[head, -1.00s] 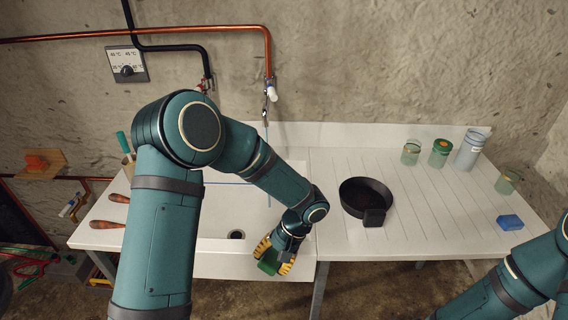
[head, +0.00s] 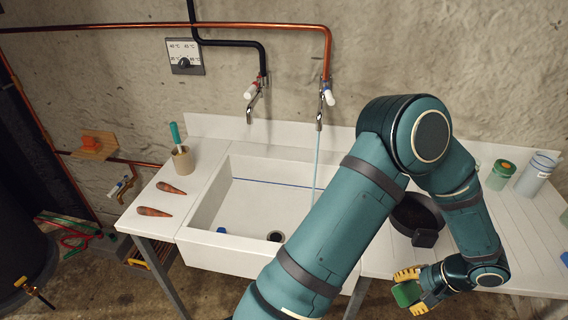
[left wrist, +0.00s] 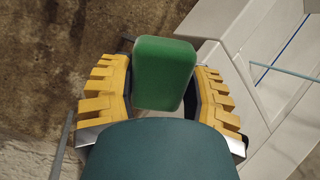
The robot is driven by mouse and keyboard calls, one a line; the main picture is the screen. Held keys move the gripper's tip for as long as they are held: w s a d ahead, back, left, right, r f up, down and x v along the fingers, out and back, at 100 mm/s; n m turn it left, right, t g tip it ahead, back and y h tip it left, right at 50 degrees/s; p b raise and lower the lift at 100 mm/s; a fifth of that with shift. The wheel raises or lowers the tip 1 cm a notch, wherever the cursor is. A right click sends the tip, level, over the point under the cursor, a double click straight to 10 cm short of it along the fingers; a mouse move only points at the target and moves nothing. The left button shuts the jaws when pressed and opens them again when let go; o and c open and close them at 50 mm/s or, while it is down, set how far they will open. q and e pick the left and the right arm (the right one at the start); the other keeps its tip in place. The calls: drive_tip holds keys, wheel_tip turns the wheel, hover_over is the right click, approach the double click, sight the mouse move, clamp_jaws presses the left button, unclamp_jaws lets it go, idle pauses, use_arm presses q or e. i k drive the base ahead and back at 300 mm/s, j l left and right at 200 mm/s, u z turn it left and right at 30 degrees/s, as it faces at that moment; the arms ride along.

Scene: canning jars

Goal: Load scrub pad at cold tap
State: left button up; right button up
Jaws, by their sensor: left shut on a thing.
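My left gripper (head: 411,290) is shut on the green scrub pad (head: 403,294), in front of the counter's front edge, right of the sink. In the left wrist view the pad (left wrist: 165,72) sits between the yellow fingers. Two taps stand on the wall above the white sink (head: 208,246). The left tap (head: 252,98) is fed by a black pipe, the right tap (head: 326,98) by a copper pipe. A thin stream of water (head: 316,155) falls from the right tap. I cannot read which is cold. My right gripper is out of view.
A black pan (head: 424,238) stands on the drainboard, partly behind my left arm. A green-lidded jar (head: 499,175) and a clear jar (head: 537,172) stand at the back right. Two brown tapered things (head: 170,188) and a pot (head: 182,160) are on the left ledge. The sink basin looks open.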

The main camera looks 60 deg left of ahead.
sight(331, 101)
drive_tip(key=j, duration=0.5)
drive_tip(key=k+j, duration=0.15)
drive_tip(key=j, duration=0.85)
drive_tip(key=k, duration=0.05)
